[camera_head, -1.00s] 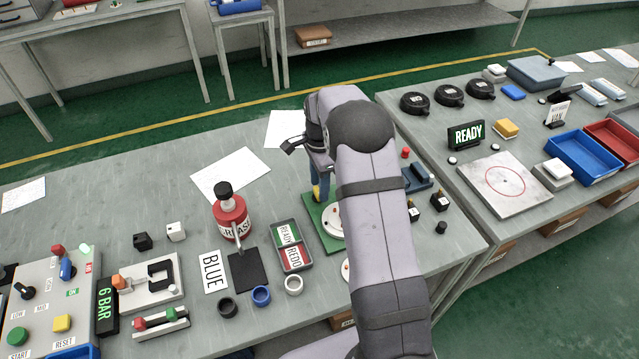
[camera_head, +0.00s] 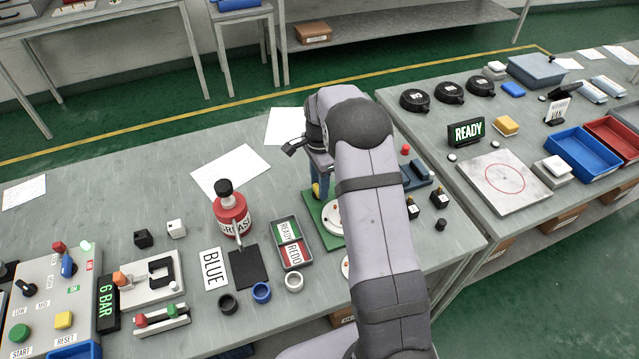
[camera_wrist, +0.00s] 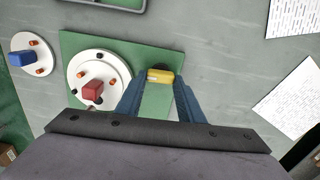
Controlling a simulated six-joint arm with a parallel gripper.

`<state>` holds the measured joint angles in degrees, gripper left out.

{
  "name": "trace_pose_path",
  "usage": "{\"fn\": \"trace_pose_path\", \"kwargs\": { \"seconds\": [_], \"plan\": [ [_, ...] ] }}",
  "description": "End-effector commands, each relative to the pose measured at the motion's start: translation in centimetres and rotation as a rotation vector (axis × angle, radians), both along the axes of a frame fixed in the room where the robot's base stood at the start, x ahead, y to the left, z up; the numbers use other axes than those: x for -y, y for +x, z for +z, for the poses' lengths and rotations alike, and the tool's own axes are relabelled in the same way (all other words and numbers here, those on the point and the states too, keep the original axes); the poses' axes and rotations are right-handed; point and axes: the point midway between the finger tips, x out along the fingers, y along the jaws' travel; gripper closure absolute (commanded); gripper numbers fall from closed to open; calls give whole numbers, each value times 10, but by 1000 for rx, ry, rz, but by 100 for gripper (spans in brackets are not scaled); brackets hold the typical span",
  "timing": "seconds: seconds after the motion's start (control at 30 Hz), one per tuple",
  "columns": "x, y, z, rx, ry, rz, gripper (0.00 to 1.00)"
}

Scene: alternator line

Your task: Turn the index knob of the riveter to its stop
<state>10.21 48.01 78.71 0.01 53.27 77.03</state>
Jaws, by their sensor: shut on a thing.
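The riveter's green base plate (camera_head: 324,232) stands on the bench, partly hidden by my arm. In the wrist view the plate (camera_wrist: 142,57) carries a white round disc (camera_wrist: 112,72) with a red block (camera_wrist: 92,90) and small pegs. Beside the disc is the index knob, with a yellow grip (camera_wrist: 160,76) over a dark round part. My gripper (camera_wrist: 160,82) is shut on the yellow grip, a blue finger on each side. In the head view my gripper (camera_head: 319,188) points down at the plate, with some yellow showing. The knob's stop cannot be made out.
A second white disc with a blue block (camera_wrist: 22,59) lies beside the plate. A READY/REDO tray (camera_head: 302,262) and red grease can (camera_head: 232,218) stand to the left. Small black blocks and a blue fixture (camera_head: 416,176) are to the right. White sheets (camera_head: 230,169) lie behind.

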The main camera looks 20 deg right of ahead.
Motion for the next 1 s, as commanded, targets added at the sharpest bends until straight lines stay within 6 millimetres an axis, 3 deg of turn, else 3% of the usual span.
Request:
{"fn": "trace_pose_path", "kwargs": {
  "seconds": [0.27, 1.0],
  "plan": [
    [0, 1, 0, 0, 0, 169, 88],
    [-2, 4, 1, 0, 0, 863, 88]
  ]
}}
